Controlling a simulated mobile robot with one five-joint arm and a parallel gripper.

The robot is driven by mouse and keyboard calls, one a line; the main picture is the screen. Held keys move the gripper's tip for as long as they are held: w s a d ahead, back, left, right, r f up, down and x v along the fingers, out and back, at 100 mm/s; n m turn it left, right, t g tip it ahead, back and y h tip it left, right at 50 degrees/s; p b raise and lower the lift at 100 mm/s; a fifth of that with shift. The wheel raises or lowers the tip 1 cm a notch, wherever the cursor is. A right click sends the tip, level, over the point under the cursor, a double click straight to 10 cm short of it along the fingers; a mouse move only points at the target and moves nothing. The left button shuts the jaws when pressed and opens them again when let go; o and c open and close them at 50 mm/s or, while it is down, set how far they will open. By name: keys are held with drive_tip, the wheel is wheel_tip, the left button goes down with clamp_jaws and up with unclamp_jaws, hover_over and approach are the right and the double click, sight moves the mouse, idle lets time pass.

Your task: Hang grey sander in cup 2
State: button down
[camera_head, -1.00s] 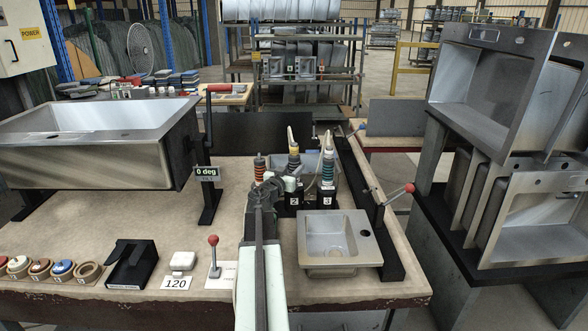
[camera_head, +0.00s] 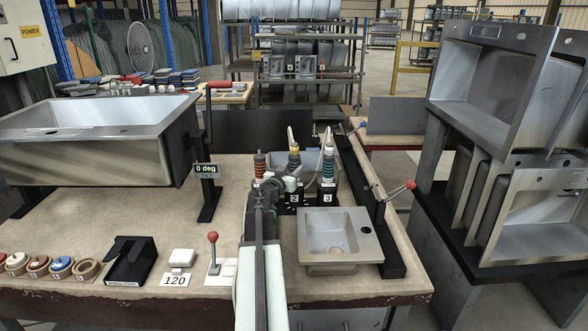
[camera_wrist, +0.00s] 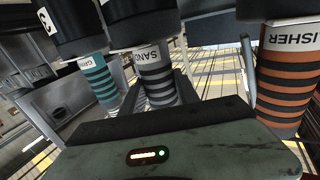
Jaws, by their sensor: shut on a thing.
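The grey sander (camera_head: 294,161), with dark bands and a yellow part near its top, stands upright at black cup 2 (camera_head: 294,198). In the wrist view the sander (camera_wrist: 155,75), labelled "SAND", has its end at a black cup. My gripper (camera_head: 288,183) is at the sander just above cup 2, shut on it. How deep the sander sits in the cup is hidden. The orange polisher (camera_head: 259,166) is to the left, partly behind my arm. The teal grinder (camera_head: 328,168) stands in cup 3 (camera_head: 328,198) to the right.
A small sink (camera_head: 311,253) lies in front of the cups. A black rail with a red-knobbed lever (camera_head: 409,185) runs to the right. A large tilted sink (camera_head: 90,155) stands at left. Bench space (camera_head: 110,215) is bare at centre left.

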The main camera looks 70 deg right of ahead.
drive_tip(key=c, duration=0.8)
unclamp_jaws()
drive_tip(key=shift+c, duration=0.2)
drive_tip(key=shift+a, duration=0.15)
drive_tip(key=a, duration=0.7)
drive_tip(key=shift+w+a, duration=0.3)
drive_tip(key=shift+w, duration=0.1)
